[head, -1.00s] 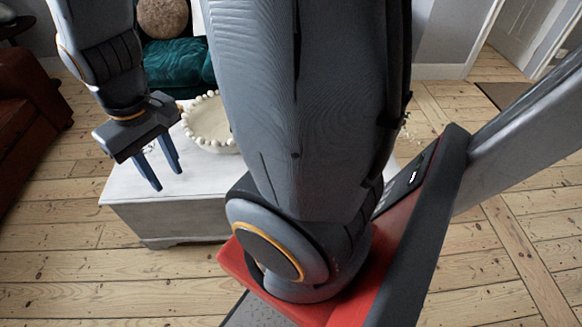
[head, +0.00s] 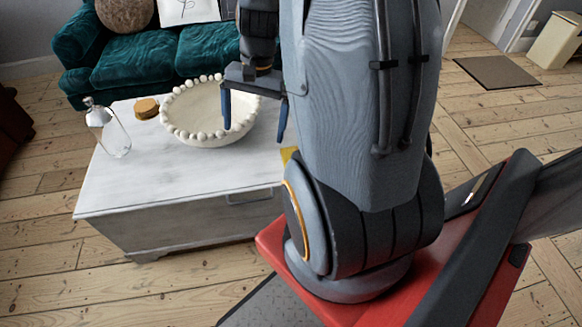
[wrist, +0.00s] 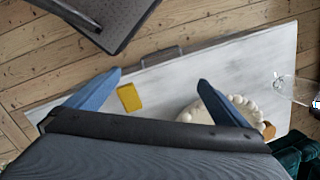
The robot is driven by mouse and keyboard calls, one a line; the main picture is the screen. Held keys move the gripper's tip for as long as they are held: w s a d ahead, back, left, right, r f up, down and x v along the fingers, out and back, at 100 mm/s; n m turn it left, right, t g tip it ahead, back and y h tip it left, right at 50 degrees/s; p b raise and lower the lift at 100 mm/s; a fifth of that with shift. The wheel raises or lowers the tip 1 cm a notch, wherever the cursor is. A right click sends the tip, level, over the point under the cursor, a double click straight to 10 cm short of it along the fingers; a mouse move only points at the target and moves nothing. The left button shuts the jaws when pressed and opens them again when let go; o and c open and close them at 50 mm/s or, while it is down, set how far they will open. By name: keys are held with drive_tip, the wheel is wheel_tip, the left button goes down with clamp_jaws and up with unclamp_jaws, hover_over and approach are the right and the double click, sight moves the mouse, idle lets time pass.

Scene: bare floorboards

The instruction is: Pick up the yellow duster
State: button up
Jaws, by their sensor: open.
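The yellow duster (wrist: 129,97) lies on the white table (wrist: 240,65) in the wrist view, near the table edge with the handle. In the head view only a yellow corner of the duster (head: 287,154) shows beside my arm, which hides the rest. My gripper (head: 254,118) is open and empty above the table. In the wrist view its two blue fingers (wrist: 160,88) are spread wide, with the duster appearing between them, closer to the left finger. The gripper is apart from the duster.
A white beaded bowl (head: 205,138) stands on the table near my gripper. A glass bottle (head: 113,135) and a small round brown object (head: 147,108) are to its left. A green sofa (head: 150,60) stands behind the table.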

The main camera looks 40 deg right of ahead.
drive_tip(key=d+f+m+t+y+b, duration=0.2)
drive_tip(key=d+f+m+b, duration=0.6)
drive_tip(key=d+f+m, duration=0.8)
drive_tip(key=shift+w+a+f+n+b, duration=0.1)
drive_tip(key=shift+w+f+n+b, duration=0.3)
drive_tip(key=shift+f, duration=1.1)
drive_tip(key=shift+w+f+n+p, duration=0.15)
drive_tip(key=shift+f+n, duration=0.5)
drive_tip(key=shift+f, duration=0.9)
drive_tip(key=shift+w+a+f+n+b, duration=0.1)
drive_tip(key=shift+w+f+n+b, duration=0.35)
drive_tip(key=shift+f, duration=1.05)
drive_tip(key=shift+s, duration=0.15)
drive_tip(key=c, duration=1)
wheel_tip(320, 180, up, 10)
drive_tip(key=shift+r+p, duration=0.1)
drive_tip(key=shift+p, duration=0.95)
